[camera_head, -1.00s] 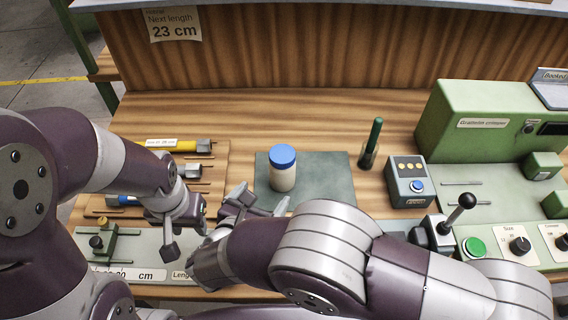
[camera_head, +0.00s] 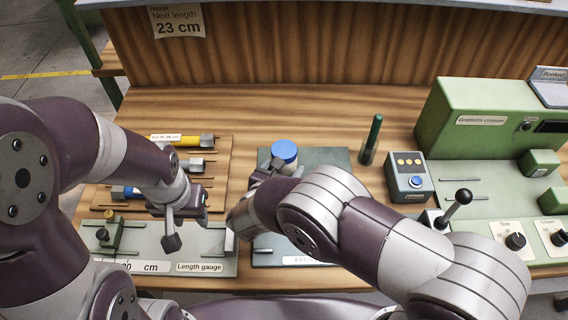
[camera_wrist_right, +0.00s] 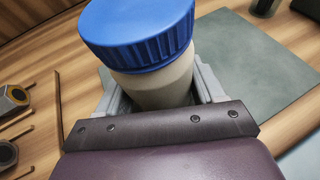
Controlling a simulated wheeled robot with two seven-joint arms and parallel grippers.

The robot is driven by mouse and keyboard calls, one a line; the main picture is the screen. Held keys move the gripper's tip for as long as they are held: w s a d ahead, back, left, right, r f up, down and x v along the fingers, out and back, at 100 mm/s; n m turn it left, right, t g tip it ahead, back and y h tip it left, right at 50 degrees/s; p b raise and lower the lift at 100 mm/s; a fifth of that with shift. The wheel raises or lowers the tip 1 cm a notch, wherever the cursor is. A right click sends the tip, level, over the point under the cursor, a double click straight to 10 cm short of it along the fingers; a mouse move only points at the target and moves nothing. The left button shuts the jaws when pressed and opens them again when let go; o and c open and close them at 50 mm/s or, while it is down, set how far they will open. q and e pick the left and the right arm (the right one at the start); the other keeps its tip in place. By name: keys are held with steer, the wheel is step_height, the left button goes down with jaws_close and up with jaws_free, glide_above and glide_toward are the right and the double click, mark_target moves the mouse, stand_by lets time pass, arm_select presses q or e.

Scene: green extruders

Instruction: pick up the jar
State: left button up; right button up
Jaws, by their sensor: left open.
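The jar (camera_head: 284,153) has a blue screw lid and stands on the green mat; my right arm hides most of its pale body in the head view. In the right wrist view the jar (camera_wrist_right: 155,70) is large and close, its beige body between my right gripper's two grey fingers (camera_wrist_right: 158,98). I cannot tell whether both fingers press on it. My right gripper also shows partly in the head view (camera_head: 268,172), at the jar's left side. My left gripper (camera_head: 187,230) is open and empty over the length gauge, left of the jar.
The green mat (camera_head: 325,158) lies under the jar. A wooden tool board (camera_head: 215,160) lies to the left. The length gauge (camera_head: 215,250) is in front.

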mark_target(286, 158)
steer(key=c, duration=0.5)
steer(key=shift+w+r, duration=0.1)
steer(key=shift+r, duration=0.25)
steer(key=shift+c, duration=0.2)
arm_select(q)
steer(key=shift+f, duration=0.15)
arm_select(e)
steer(key=r, duration=0.4)
steer(key=shift+s+d, duration=0.2)
steer(key=shift+d, duration=0.1)
arm_select(q)
steer(key=shift+r+p, duration=0.65)
steer(key=shift+r, duration=0.2)
arm_select(e)
steer(key=s+d+r, duration=0.5)
steer(key=d+r, duration=0.1)
steer(key=d, duration=0.3)
steer(key=shift+s+d+r, duration=0.2)
steer(key=shift+s+d, duration=0.05)
steer(key=shift+s, duration=0.15)
steer(key=o, duration=0.9)
steer(key=c, duration=1)
steer(key=shift+o, duration=0.2)
